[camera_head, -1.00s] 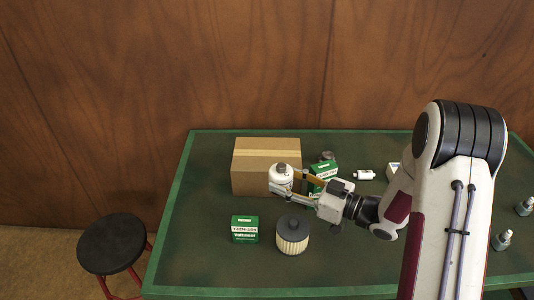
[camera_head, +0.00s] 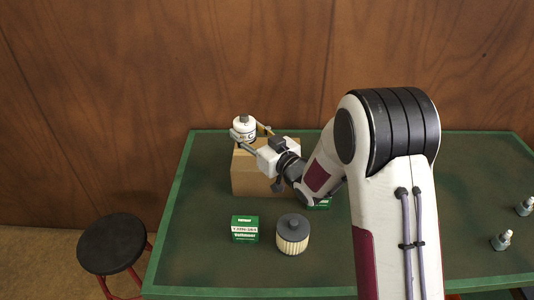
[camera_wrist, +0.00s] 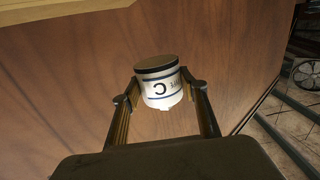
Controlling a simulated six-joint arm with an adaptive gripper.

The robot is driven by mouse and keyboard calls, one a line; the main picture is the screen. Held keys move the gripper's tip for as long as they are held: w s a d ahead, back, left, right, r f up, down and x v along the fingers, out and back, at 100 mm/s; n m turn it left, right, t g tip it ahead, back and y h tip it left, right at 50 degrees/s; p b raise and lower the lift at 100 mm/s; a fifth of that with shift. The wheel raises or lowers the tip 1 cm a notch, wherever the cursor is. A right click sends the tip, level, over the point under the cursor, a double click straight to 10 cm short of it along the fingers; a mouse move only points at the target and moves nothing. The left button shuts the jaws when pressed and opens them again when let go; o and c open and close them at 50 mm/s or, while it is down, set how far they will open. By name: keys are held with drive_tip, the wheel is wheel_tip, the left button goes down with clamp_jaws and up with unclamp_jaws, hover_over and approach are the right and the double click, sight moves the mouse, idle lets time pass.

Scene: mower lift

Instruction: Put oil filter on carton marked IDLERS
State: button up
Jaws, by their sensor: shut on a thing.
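The oil filter (camera_head: 243,129), a white canister with a dark cap, is held between the fingers of my gripper (camera_head: 248,134). The wrist view shows the filter (camera_wrist: 159,88) with blue bands and lettering, one finger at each side. The brown carton (camera_head: 250,182) stands at the back left of the green table. In the head view the filter appears at the carton's upper left, level with or above its top. I cannot tell whether they touch. No IDLERS marking is readable, and my gripper and arm cover the carton's right part.
A green-and-white box (camera_head: 244,229) and a pleated filter with a dark top (camera_head: 292,234) stand in front of the carton. Another green box (camera_head: 320,203) is mostly behind my arm. Small bottles (camera_head: 502,240) stand at the right. A black stool (camera_head: 112,243) is left of the table.

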sight(254, 121)
drive_tip(key=shift+w+r+m+t+h, duration=0.5)
drive_tip(key=shift+w+h, duration=0.1)
drive_tip(key=shift+w, duration=0.15)
drive_tip(key=shift+w+d+r+m+t+h, duration=0.1)
drive_tip(key=shift+w+d+m+t+h, duration=0.2)
drive_tip(key=shift+w+m+h, duration=0.3)
drive_tip(key=shift+w+d+m+t+h, duration=0.3)
drive_tip(key=shift+w+d+h, duration=0.15)
drive_tip(key=shift+w+h, duration=0.15)
drive_tip(key=shift+w+d+f+m+h, duration=0.2)
drive_tip(key=shift+w+d+m+h, duration=0.15)
drive_tip(key=shift+d+h, duration=0.3)
drive_tip(key=shift+f, duration=3.15)
drive_tip(key=shift+f, duration=1.85)
drive_tip(key=shift+f, duration=0.15)
